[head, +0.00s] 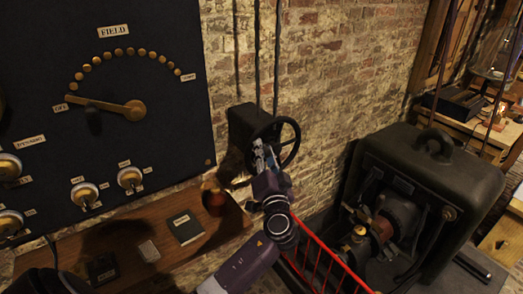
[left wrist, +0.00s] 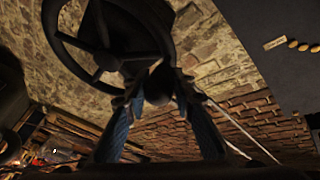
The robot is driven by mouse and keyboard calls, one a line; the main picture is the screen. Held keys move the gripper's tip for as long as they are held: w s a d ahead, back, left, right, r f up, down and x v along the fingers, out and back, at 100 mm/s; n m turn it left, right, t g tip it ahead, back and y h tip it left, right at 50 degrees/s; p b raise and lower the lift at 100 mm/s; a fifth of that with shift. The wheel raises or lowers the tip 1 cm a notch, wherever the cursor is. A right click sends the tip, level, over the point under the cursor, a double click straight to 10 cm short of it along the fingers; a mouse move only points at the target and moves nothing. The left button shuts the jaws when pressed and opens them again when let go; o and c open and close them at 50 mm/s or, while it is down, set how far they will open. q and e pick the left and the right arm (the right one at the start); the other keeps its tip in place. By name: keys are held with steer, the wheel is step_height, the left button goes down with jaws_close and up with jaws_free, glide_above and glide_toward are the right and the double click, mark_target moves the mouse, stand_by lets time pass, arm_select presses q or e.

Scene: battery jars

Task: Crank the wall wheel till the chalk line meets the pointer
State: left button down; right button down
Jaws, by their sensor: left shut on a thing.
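The dark spoked wall wheel (head: 297,134) stands out from a black box (head: 241,128) on the brick wall, in the middle of the head view. It also fills the upper left of the left wrist view (left wrist: 49,28). My left gripper (head: 262,153) is at the wheel's lower left side. In the left wrist view its two blue fingers close around a dark knob-like handle (left wrist: 158,88) by the wheel's rim. The fingers and arm hide part of the wheel. I cannot make out the chalk line or its pointer. My right gripper is not in view.
A black FIELD panel (head: 150,75) with a brass lever and switches is at left. Below it, a wooden shelf (head: 150,224) holds a dark book (head: 186,228) and a reddish pot (head: 214,200). A red railing (head: 325,262) and a large dark machine (head: 430,180) are at lower right.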

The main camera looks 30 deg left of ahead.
arm_select(q)
steer(key=shift+w+d+r+m, duration=0.1)
steer(key=shift+w+r+m, duration=0.2)
steer(key=shift+r, duration=0.3)
steer(key=c, duration=1.8)
jaws_free()
steer(key=shift+o, duration=0.9)
steer(key=shift+f+h, duration=0.2)
steer(key=shift+h, duration=0.1)
steer(key=v, duration=1.2)
